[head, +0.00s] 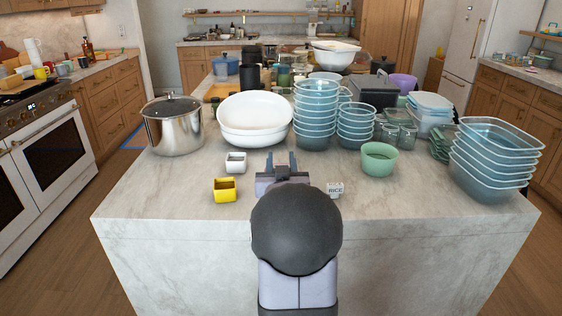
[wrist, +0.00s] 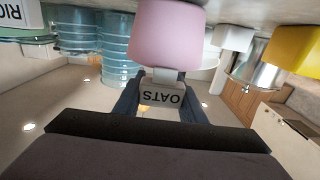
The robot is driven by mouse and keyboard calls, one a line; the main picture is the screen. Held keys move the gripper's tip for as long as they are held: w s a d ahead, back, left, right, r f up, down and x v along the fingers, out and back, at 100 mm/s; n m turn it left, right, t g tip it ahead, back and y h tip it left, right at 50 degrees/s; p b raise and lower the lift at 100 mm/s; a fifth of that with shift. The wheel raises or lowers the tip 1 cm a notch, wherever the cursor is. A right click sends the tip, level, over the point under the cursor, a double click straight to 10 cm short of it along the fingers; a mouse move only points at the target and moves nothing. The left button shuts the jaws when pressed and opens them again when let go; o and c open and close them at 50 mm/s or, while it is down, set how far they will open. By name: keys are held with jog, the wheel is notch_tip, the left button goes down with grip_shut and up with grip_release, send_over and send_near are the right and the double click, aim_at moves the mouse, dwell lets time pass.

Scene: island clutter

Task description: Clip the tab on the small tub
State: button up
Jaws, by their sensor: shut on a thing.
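My gripper (head: 280,163) is over the front middle of the counter; in the wrist view its two dark fingers (wrist: 162,88) are shut on a grey tab (wrist: 162,97) lettered OATS. The wrist picture is upside down. A small pink tub (wrist: 166,32) stands just beyond the tab there. The tab's pale clip part overlaps the tub's rim in the picture; I cannot tell whether it is seated on it. In the head view my arm hides the pink tub and the tab.
A yellow tub (head: 227,190) and a white tub (head: 235,162) stand to the left. A tab lettered RICE (head: 335,188) is close on the right, with a green bowl (head: 379,158) beyond. Stacked blue containers (head: 315,115), white bowls (head: 253,118) and a steel pot (head: 174,130) stand behind.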

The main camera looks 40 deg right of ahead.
jog(key=shift+r+p, duration=0.15)
jog(key=shift+p, duration=0.15)
dwell(0.4)
jog(key=shift+y+p, duration=0.3)
jog(key=shift+p, duration=0.15)
jog(key=shift+s+a+b, duration=0.1)
jog(key=shift+s+b, duration=0.05)
jog(key=shift+b, duration=1.3)
dwell(1.1)
jog(key=shift+f+b, duration=0.7)
jog(key=shift+f, duration=0.1)
jog(key=o, duration=1.1)
jog(key=shift+a, duration=0.1)
jog(key=shift+b+v, duration=0.55)
jog(key=shift+v, duration=3.05)
